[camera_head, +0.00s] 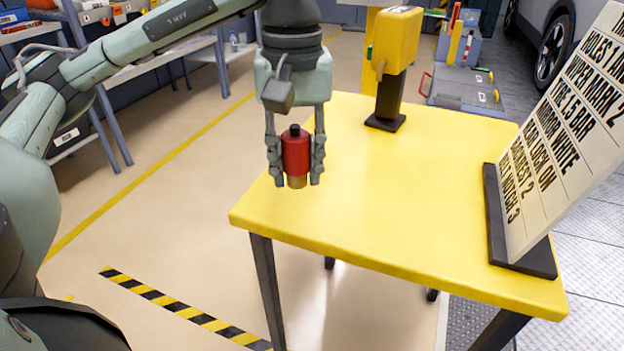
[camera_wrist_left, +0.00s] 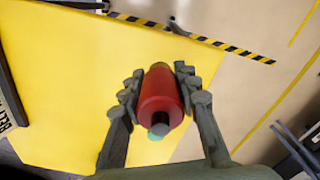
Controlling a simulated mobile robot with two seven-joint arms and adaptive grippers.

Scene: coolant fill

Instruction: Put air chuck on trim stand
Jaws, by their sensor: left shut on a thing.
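My left gripper (camera_head: 295,176) points down and is shut on a red cylinder with a black top and a brass-coloured lower end, which I take as the air chuck (camera_head: 296,152). The chuck is upright in the air, seen against the left edge of the yellow table (camera_head: 400,215). In the left wrist view the air chuck (camera_wrist_left: 161,92) sits between both fingers. A black post on a square base (camera_head: 390,98), with a yellow head (camera_head: 397,38), stands at the table's back. It may be the trim stand, but I cannot tell for sure. My right gripper is out of view.
A slanted sign board (camera_head: 560,135) on a dark base stands at the table's right edge. The middle and front of the table are clear. Shelving (camera_head: 165,65) stands at the back left. A grey bench with tools (camera_head: 465,75) and a car are behind the table.

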